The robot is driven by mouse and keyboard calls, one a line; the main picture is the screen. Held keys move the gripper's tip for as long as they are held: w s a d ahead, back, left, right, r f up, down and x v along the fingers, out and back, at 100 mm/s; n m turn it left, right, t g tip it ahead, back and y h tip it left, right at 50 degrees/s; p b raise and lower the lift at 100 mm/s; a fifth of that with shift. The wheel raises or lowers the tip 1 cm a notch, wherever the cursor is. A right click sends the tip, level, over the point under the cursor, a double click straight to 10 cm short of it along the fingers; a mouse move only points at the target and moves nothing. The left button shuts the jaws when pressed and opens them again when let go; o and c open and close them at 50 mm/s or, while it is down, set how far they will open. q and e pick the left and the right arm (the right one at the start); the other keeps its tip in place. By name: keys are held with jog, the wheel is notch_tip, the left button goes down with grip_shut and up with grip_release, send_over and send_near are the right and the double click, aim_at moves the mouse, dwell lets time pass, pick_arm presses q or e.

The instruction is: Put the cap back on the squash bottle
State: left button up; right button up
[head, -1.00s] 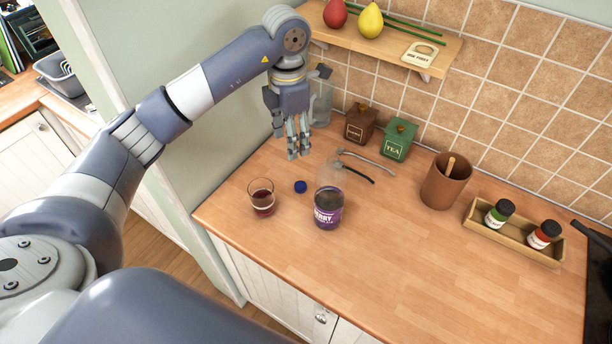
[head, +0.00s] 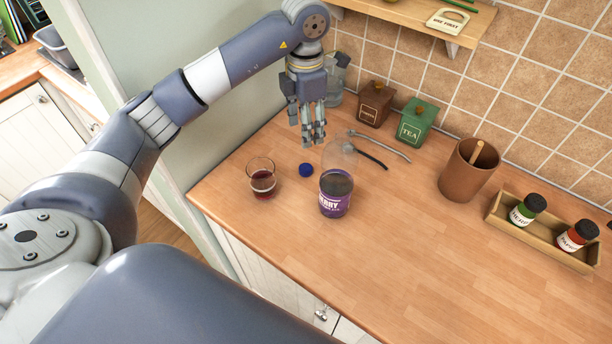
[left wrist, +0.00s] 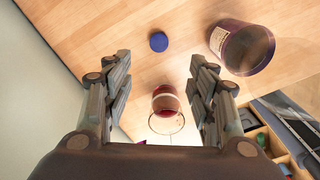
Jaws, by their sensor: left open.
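The squash bottle (head: 334,196) stands upright on the wooden worktop, with a purple label, dark contents and a clear upper part. Its mouth shows no cap. The round blue cap (head: 306,169) lies on the worktop just left of and behind the bottle. My left gripper (head: 313,141) is open and empty, pointing down above the worktop near the cap. In the left wrist view, the cap (left wrist: 158,42) appears between the open fingers (left wrist: 160,62), beyond their tips, and the bottle (left wrist: 238,45) lies to the right. My right gripper is out of view.
A glass of dark red drink (head: 262,183) stands left of the bottle. Behind are two black-and-grey utensils (head: 372,160), a brown canister (head: 374,103) and a green tea tin (head: 415,122). A brown pot (head: 467,172) and spice tray (head: 545,240) stand right. The front worktop is clear.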

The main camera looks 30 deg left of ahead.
pick_arm(q)
notch_tip(320, 180, down, 3)
jog(key=shift+r+b, duration=0.1)
jog(key=shift+b, duration=0.85)
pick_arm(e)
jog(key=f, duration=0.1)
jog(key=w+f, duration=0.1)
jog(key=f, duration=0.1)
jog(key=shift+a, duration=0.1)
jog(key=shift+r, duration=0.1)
pick_arm(q)
jog(key=p, duration=0.1)
send_over(305, 169)
jog(key=shift+f, duration=2.8)
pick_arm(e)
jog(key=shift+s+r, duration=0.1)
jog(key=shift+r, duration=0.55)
